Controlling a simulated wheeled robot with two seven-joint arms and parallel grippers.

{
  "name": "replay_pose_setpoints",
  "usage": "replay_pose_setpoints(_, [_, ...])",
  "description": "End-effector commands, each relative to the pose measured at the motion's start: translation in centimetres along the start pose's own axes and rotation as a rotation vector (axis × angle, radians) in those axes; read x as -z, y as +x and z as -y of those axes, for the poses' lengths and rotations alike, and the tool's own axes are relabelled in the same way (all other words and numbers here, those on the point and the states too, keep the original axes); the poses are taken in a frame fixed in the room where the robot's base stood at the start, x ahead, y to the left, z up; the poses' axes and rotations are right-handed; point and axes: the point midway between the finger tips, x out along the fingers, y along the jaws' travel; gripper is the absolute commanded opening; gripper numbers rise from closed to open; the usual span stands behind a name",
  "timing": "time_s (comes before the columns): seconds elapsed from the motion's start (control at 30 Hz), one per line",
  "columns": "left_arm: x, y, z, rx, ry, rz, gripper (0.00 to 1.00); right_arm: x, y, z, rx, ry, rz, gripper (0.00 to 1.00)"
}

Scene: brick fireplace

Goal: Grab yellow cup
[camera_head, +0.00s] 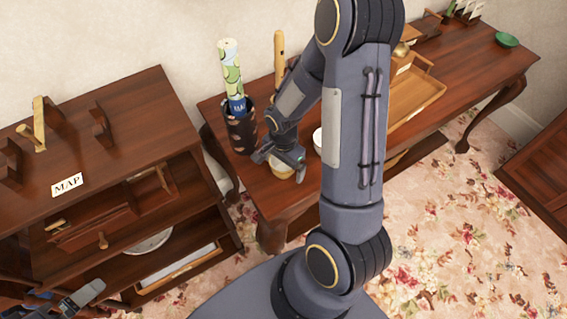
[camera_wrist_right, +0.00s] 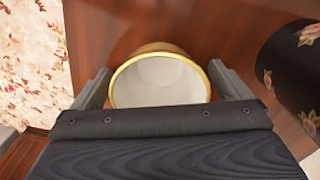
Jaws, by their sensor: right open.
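The yellow cup (camera_head: 281,172) stands on the wooden side table, mostly hidden under my right gripper in the head view. In the right wrist view the cup (camera_wrist_right: 160,78) shows its yellow rim and white inside, and it lies between the two fingers. My right gripper (camera_head: 280,158) is open around the cup, one finger on each side; I cannot tell whether they touch it. The right gripper (camera_wrist_right: 160,90) also shows in the wrist view. My left gripper (camera_head: 82,298) is at the lower left of the head view, by the shelf; its jaws are unclear.
A dark floral holder (camera_head: 241,133) with rolled items stands close to the left of the right gripper. A white bowl (camera_head: 317,141) is to its right, partly behind my arm. A wooden tray (camera_head: 418,97) lies farther right. A shelf with a MAP sign (camera_head: 67,185) is at left.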

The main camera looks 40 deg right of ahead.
Motion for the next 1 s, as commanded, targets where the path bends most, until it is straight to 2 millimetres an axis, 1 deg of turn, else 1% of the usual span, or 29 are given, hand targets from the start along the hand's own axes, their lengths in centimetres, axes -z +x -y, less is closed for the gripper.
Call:
replay_pose_setpoints(0.17, [0.0,0.0,0.0,0.0,0.0,0.0,1.0,0.0,0.0,0.0,0.001,0.0,0.0,0.98])
replay_pose_setpoints(0.2, [0.0,0.0,0.0,0.0,0.0,0.0,1.0,0.0,0.0,0.0,0.001,0.0,0.0,0.95])
replay_pose_setpoints(0.57, [0.0,0.0,0.0,0.0,0.0,0.0,1.0,0.0,0.0,0.0,0.001,-0.001,0.0,0.48])
replay_pose_setpoints(0.83, [0.0,0.0,0.0,0.0,0.0,0.0,1.0,0.0,-0.2,0.1,0.003,-0.001,-0.001,0.48])
replay_pose_setpoints(1.0, [0.0,-0.1,0.0,0.0,0.0,0.0,1.0,0.0,-1.4,0.1,0.005,-0.002,-0.003,0.48])
